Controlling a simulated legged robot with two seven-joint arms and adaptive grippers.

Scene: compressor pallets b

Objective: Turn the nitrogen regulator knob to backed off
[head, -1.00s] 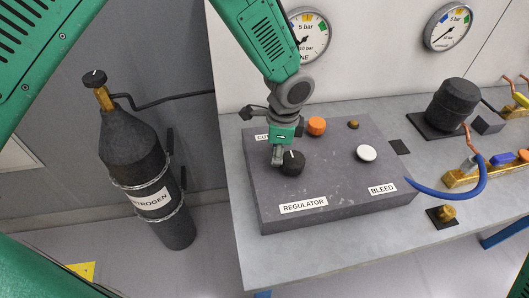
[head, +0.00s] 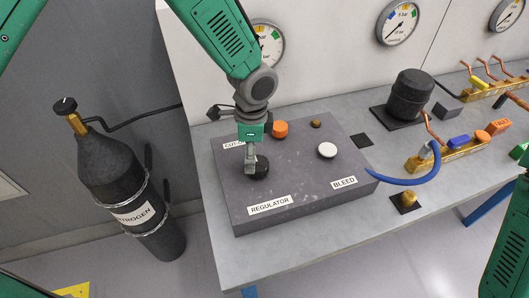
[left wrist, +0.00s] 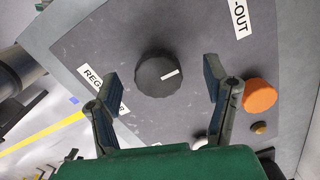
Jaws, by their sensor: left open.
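The regulator knob (head: 262,168) is black and round, on the grey panel block (head: 300,190) behind the REGULATOR label (head: 270,205). In the left wrist view the knob (left wrist: 158,76) carries a white pointer line aimed to the right of the picture and slightly up. My left gripper (head: 250,168) is above the knob and covers part of it. In the left wrist view my left gripper (left wrist: 161,82) is open, one finger on each side of the knob, with visible gaps. My right gripper is out of view.
An orange knob (head: 280,129) and a white knob (head: 327,150) share the panel. A nitrogen cylinder (head: 125,190) stands left of the bench. Gauges (head: 397,25) are on the wall.

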